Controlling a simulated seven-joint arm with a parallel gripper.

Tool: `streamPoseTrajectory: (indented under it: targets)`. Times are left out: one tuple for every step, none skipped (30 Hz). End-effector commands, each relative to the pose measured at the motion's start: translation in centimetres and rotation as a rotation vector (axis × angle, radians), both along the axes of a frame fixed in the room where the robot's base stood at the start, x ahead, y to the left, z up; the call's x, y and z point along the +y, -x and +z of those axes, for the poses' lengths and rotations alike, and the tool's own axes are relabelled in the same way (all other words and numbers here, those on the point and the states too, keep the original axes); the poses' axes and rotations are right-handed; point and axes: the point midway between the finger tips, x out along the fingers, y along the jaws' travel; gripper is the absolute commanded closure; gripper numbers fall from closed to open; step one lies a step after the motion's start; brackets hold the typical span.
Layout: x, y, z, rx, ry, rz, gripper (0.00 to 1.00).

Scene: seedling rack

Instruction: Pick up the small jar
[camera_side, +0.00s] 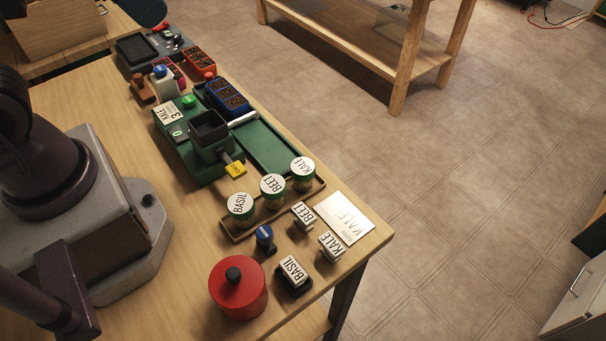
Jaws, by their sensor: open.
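Three small jars with green rims and white lids stand in a row on a narrow wooden tray (256,222). The lids read BASIL on the left jar (241,206), BEET on the middle jar (272,186) and KALE on the right jar (302,169). They look close in size, and I cannot tell which one is meant by the small jar. My gripper does not show; only dark parts of my arm appear at the left edge, apart from the jars.
Stamps labelled BEET (304,214), KALE (331,244) and BASIL (293,271), a blue-topped stamp (265,237) and a red canister (238,288) stand before the jars. A white KALE card (343,217) lies near the table's right edge. A green machine (200,150) stands behind.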

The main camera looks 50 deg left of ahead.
Motion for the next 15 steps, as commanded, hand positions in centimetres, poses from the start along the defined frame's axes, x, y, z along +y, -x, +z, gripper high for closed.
streamPoseTrajectory:
  targets:
    - [-0.3, -0.3, -0.8, 0.043, -0.003, -0.013, 0.46]
    - [-0.5, -0.5, -1.2, 0.069, -0.004, -0.022, 0.46]
    - [-0.8, -1.0, -1.9, 0.108, -0.008, -0.037, 0.46]
    - [-1.1, -1.4, -2.4, 0.139, -0.012, -0.049, 0.46]
    - [-1.4, -1.9, -2.9, 0.17, -0.017, -0.064, 0.46]
    - [-1.8, -2.7, -3.6, 0.21, -0.028, -0.093, 0.46]
    - [-2.2, -3.3, -4.2, 0.237, -0.037, -0.12, 0.46]
    - [-2.5, -3.9, -4.8, 0.262, -0.049, -0.152, 0.46]
    - [-3.0, -4.7, -5.6, 0.293, -0.064, -0.199, 0.46]
    - [-3.4, -5.3, -6.3, 0.316, -0.075, -0.236, 0.46]
    - [-3.8, -5.9, -7.0, 0.339, -0.087, -0.277, 0.46]
    - [-4.4, -6.7, -7.9, 0.367, -0.103, -0.334, 0.46]
    - [-4.9, -7.3, -8.7, 0.385, -0.114, -0.38, 0.46]
    - [-5.4, -7.9, -9.5, 0.404, -0.125, -0.429, 0.46]
    - [-6.0, -8.6, -10.7, 0.428, -0.14, -0.497, 0.46]
